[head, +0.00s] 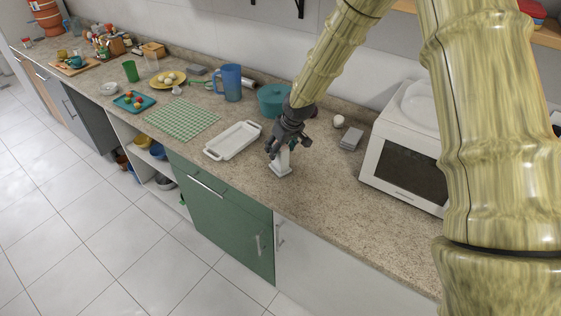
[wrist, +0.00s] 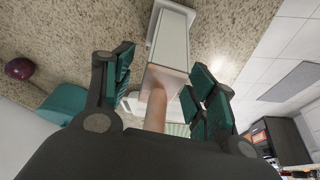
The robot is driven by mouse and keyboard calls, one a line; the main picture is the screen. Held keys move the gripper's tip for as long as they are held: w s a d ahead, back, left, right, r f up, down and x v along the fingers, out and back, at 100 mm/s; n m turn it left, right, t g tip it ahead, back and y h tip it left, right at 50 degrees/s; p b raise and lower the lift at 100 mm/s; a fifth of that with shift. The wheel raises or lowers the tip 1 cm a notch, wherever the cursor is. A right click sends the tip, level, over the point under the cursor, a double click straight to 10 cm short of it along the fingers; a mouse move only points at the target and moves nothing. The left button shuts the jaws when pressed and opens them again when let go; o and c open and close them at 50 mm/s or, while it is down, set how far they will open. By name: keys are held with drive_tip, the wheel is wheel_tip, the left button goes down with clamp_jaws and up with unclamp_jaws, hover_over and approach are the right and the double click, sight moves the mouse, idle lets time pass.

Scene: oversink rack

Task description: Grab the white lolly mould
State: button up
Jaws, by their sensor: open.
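The white lolly mould (head: 281,169) stands upright on the speckled counter, right of the white tray, with its upper part partly hidden by my gripper (head: 287,148). In the wrist view the mould (wrist: 170,48) is a pale tapered block on a wider base, with a brown stick (wrist: 157,106) pointing towards my palm. My gripper (wrist: 163,78) is open, with its green-padded fingers on either side of the mould's stick end. I see gaps between the fingers and the mould.
A white tray (head: 233,141) lies close left of the mould. A teal pot (head: 271,100) and a blue jug (head: 231,82) stand behind. The counter in front of the microwave is clear.

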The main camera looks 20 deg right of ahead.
clamp_jaws()
drive_tip(key=shift+r, duration=0.1)
idle(0.3)
